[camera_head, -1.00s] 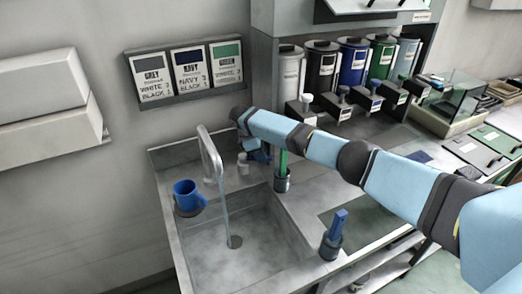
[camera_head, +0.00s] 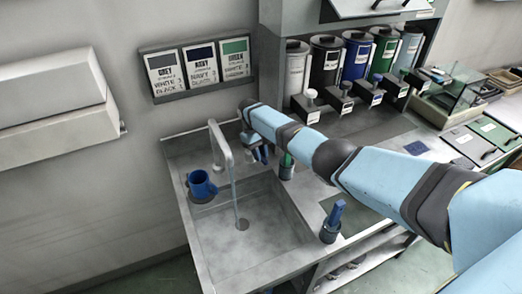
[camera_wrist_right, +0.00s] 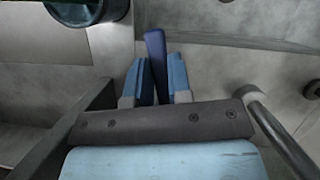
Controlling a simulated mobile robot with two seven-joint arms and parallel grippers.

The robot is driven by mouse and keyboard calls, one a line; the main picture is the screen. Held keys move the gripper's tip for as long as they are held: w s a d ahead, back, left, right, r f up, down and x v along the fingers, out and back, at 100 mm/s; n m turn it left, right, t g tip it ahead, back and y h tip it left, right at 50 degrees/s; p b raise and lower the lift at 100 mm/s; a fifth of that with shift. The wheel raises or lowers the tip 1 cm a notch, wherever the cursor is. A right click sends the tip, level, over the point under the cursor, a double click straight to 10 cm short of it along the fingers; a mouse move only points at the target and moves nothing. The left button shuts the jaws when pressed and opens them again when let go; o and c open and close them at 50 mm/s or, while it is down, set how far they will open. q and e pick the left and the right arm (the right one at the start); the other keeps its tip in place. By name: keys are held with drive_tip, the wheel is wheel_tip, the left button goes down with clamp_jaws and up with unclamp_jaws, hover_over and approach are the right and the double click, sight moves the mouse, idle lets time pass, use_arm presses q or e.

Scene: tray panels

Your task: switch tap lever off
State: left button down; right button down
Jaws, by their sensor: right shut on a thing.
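The grey tap (camera_head: 218,143) stands at the sink's back edge, and a stream of water (camera_head: 235,200) falls from its spout into the grey sink (camera_head: 290,232). My right gripper (camera_head: 261,154) is just right of the tap, partly hidden by its own wrist. In the right wrist view its two light-blue fingers (camera_wrist_right: 157,80) are shut on a dark-blue lever (camera_wrist_right: 155,45), which sticks out beyond them. The tap's curved pipe (camera_wrist_right: 278,125) runs close by on the right. The lever's base is hidden in the head view. My left gripper is out of view.
A green-handled tool in a dark holder (camera_head: 287,172) stands close right of my gripper. A blue-handled tool in a holder (camera_head: 331,232) stands at the sink's right. Several canisters (camera_head: 326,62) line the back.

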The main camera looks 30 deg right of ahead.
drive_tip(key=shift+a+r+m+y+p, duration=0.1)
drive_tip(key=shift+a+m+y+p, duration=0.1)
drive_tip(key=shift+a+m, duration=0.3)
drive_tip(key=shift+a+m+y+p, duration=0.1)
drive_tip(key=shift+a+m+y, duration=0.1)
drive_tip(key=shift+m, duration=0.5)
drive_tip(key=c, duration=1.3)
unclamp_jaws()
drive_tip(key=b+v, duration=0.2)
drive_tip(key=v, duration=1.2)
drive_tip(key=shift+w, duration=0.1)
